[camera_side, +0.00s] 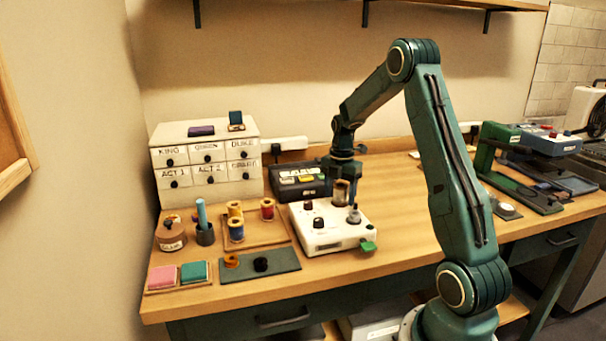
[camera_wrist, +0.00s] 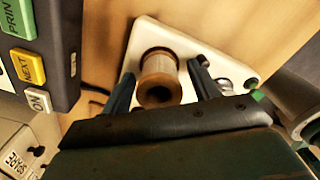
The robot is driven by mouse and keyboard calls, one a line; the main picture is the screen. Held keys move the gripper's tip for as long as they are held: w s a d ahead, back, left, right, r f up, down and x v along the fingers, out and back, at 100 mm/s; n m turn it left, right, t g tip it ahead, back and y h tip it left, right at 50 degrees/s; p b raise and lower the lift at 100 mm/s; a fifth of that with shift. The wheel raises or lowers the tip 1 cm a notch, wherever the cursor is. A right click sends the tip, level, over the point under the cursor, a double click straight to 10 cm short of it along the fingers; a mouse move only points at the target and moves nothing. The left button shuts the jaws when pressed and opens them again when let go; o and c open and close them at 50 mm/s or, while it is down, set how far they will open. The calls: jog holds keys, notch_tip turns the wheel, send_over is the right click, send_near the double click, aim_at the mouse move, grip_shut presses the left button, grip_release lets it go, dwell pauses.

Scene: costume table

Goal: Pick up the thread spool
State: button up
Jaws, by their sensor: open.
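A spool with pale thread and a brown wooden end (camera_wrist: 160,72) is at the white box (camera_side: 322,238), which has dark knobs and a green part at its corner. It also shows in the side view (camera_side: 341,193), upright at the box's top. My gripper (camera_side: 342,190) points down over the box. Its two fingers (camera_wrist: 163,88) stand open on either side of the spool in the wrist view, with a small gap showing on each side. Several other spools, yellow (camera_side: 234,208), blue (camera_side: 236,232) and red (camera_side: 267,209), stand on a wooden tray (camera_side: 262,239).
A dark box with labels (camera_side: 298,180) is close behind the white box. A drawer cabinet (camera_side: 205,165) stands at the back left. A dark mat (camera_side: 245,273), a cup (camera_side: 205,236) and colored pads (camera_side: 163,277) are at left. Bare tabletop lies right of the white box.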

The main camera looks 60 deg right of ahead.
jog(key=c, duration=1)
jog(key=shift+r, duration=0.15)
notch_tip(320, 180, up, 20)
jog(key=shift+f, duration=0.1)
dwell(0.3)
dwell(0.4)
